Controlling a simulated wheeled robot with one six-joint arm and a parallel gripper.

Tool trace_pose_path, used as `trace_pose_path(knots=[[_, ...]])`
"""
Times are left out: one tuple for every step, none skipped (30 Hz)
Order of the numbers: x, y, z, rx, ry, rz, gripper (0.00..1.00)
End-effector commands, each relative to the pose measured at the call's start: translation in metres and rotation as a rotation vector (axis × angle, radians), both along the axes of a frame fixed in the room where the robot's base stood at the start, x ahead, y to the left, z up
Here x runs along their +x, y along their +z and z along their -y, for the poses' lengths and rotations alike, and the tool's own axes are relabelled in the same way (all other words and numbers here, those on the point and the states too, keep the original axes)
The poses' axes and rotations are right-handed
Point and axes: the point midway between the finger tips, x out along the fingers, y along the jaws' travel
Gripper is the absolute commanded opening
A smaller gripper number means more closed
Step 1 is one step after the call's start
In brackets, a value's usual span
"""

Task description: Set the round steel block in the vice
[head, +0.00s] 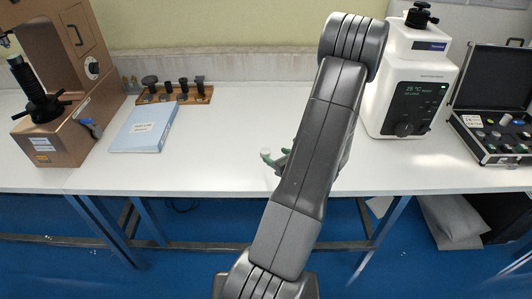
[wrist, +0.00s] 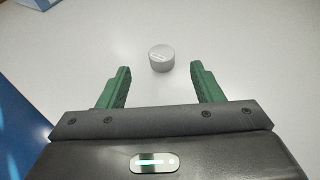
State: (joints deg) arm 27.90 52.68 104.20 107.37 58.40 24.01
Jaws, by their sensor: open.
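The round steel block (wrist: 161,57) is a short grey cylinder with a pale label mark, standing upright on the white bench top in the wrist view. My gripper (wrist: 160,80) is open and empty, its two green fingers apart. The block is just beyond the fingertips, about midway between them, and neither finger appears to touch it. In the head view my arm hides most of my gripper (head: 277,160); a small pale round top beside the green fingers (head: 265,151) looks like the block.
A copper-brown tester (head: 70,75) with a dark star-handled stage stands at the left. A blue binder (head: 144,127) and a wooden rack (head: 172,97) are near it. A white tester (head: 410,85) and an open black case (head: 490,130) stand at the right.

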Motion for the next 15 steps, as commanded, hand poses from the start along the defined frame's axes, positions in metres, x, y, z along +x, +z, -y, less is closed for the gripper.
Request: trace_pose_path(knots=[[0.005, -0.002, -0.004, 0.000, 0.003, -0.001, 0.60], [0.008, -0.004, -0.006, 0.000, 0.003, -0.001, 0.60], [0.011, -0.005, -0.008, -0.001, 0.002, -0.001, 0.60], [0.013, -0.006, -0.009, -0.001, 0.002, -0.001, 0.60], [0.014, -0.007, -0.010, -0.001, 0.001, -0.001, 0.60], [0.015, -0.008, -0.010, -0.001, 0.001, -0.001, 0.60], [0.016, -0.008, -0.011, -0.001, 0.001, -0.001, 0.60], [0.017, -0.009, -0.011, -0.001, 0.001, -0.001, 0.60], [0.019, -0.011, -0.012, -0.002, 0.001, -0.001, 0.60], [0.020, -0.012, -0.014, -0.001, 0.002, -0.002, 0.60], [0.023, -0.014, -0.015, -0.001, 0.002, -0.002, 0.60], [0.026, -0.017, -0.017, -0.001, 0.002, -0.002, 0.60], [0.028, -0.019, -0.019, -0.001, 0.003, -0.002, 0.60], [0.031, -0.022, -0.020, 0.000, 0.003, -0.002, 0.60], [0.035, -0.024, -0.021, 0.000, 0.002, -0.002, 0.60]])
